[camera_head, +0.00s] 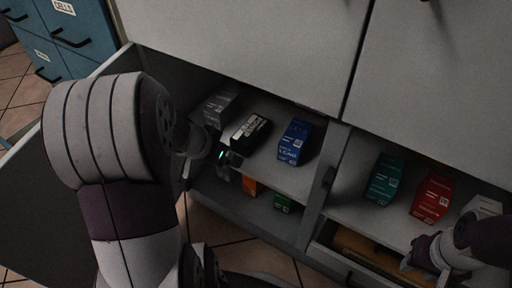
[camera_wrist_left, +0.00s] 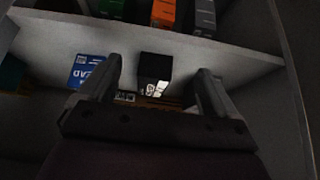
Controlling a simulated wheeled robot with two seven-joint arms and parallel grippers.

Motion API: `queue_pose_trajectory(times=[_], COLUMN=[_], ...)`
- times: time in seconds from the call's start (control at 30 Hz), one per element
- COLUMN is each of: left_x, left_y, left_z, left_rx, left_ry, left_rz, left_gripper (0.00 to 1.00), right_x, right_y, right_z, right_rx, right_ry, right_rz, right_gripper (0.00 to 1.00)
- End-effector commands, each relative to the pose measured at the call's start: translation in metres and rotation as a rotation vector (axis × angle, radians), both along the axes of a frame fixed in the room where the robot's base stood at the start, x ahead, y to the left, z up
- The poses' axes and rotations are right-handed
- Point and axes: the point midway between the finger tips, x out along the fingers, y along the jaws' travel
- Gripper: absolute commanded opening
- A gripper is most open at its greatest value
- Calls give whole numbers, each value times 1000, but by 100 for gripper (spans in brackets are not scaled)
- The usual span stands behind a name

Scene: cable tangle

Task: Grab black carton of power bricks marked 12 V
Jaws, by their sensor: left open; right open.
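In the left wrist view, which looks upside down, a black carton (camera_wrist_left: 155,67) shows between my open left fingers, with no contact visible. My right gripper (camera_head: 424,252) is open at the lower right, near a white box, away from the carton.
Orange (camera_head: 250,186) and green (camera_head: 284,203) boxes are on the lower shelf. Teal (camera_head: 384,180) and red (camera_head: 432,197) boxes stand in the right compartment. An open door (camera_head: 30,185) is at left.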

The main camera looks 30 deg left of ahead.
Motion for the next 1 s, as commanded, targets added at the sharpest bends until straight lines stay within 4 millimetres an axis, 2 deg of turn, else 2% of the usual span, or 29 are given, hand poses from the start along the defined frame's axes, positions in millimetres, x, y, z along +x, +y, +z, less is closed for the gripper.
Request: queue_pose_trajectory(times=[0.2, 0.4, 0.63, 0.7, 0.8, 1.0], left_x=[54, 90, 116, 123, 133, 141], left_y=[-5, -8, -10, -11, -11, -12], left_z=[5, 1, 1, -19, -35, -41], left_rx=[3, 2, 0, 0, 1, 2], left_ry=[-3, -1, 0, 2, 1, -1], left_rz=[-9, -6, -4, -4, -4, -3], left_gripper=[92, 92, 92, 92, 92, 92], right_x=[0, 0, 0, 0, 0, 0], right_y=[0, 0, 0, 0, 0, 0], right_z=[15, 15, 13, 0, -8, -10], right_rx=[0, 0, 0, 0, 0, 0], right_ry=[-1, 0, 0, 0, 0, 0], right_rz=[0, 0, 0, 0, 0, 0], right_gripper=[43, 43, 43, 43, 43, 43])
